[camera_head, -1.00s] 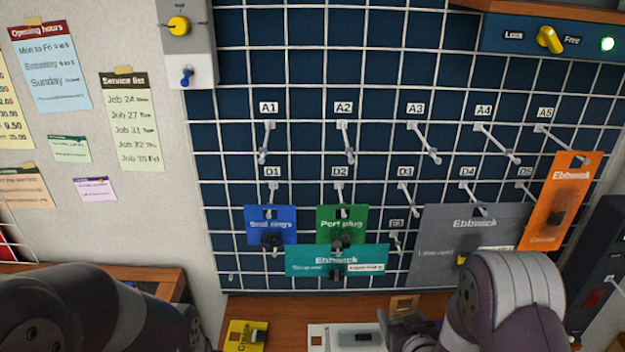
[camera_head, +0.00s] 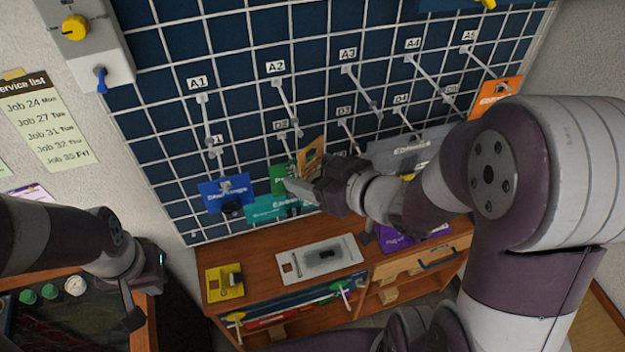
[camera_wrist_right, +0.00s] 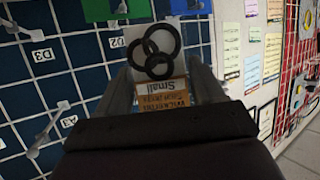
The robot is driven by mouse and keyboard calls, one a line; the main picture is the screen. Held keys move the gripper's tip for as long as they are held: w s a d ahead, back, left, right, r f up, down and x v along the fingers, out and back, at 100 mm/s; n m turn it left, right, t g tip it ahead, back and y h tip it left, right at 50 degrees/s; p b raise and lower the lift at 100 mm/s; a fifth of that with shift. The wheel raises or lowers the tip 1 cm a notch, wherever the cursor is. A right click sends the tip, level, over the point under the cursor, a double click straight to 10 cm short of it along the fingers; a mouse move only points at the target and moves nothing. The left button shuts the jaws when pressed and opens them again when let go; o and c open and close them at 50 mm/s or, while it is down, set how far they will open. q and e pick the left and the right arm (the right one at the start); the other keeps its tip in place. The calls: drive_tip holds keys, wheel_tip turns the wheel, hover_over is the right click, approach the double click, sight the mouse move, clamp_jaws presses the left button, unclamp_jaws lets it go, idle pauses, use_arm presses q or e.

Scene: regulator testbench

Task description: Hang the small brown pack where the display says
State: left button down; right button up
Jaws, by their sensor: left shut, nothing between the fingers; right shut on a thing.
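The small brown pack (camera_head: 312,157) is in my right gripper (camera_head: 302,186), in front of the grid wall near hook D2. My right gripper is shut on it. In the right wrist view the pack's brown label (camera_wrist_right: 165,97) reads "Small", and several black rings (camera_wrist_right: 158,52) show on its pale part, between the fingers (camera_wrist_right: 163,88). Hooks A1 (camera_head: 207,120), A2 (camera_head: 287,105) and A3 (camera_head: 360,90) look empty. My left gripper (camera_head: 133,312) is shut and empty at lower left. I cannot read any display naming a hook.
A blue pack (camera_head: 222,190), a green pack (camera_head: 281,178), a teal pack (camera_head: 268,209), a grey pack (camera_head: 400,153) and an orange pack (camera_head: 492,95) hang on the wall. Below, the wooden counter (camera_head: 262,262) holds a yellow item (camera_head: 225,282), a white plate (camera_head: 325,258) and a purple pack (camera_head: 398,240).

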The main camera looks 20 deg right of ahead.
drive_tip(key=shift+w+a+f+b, duration=0.1)
drive_tip(key=shift+w+a+b, duration=0.1)
drive_tip(key=shift+w, duration=0.4)
drive_tip(key=shift+w+a+b, duration=0.1)
drive_tip(key=shift+w+a, duration=0.05)
drive_tip(key=shift+w, duration=0.45)
drive_tip(key=w, duration=0.5)
drive_tip(key=shift+f+b, duration=0.4)
drive_tip(key=shift+d, duration=0.1)
drive_tip(key=shift+s, duration=0.1)
drive_tip(key=o, duration=1.1)
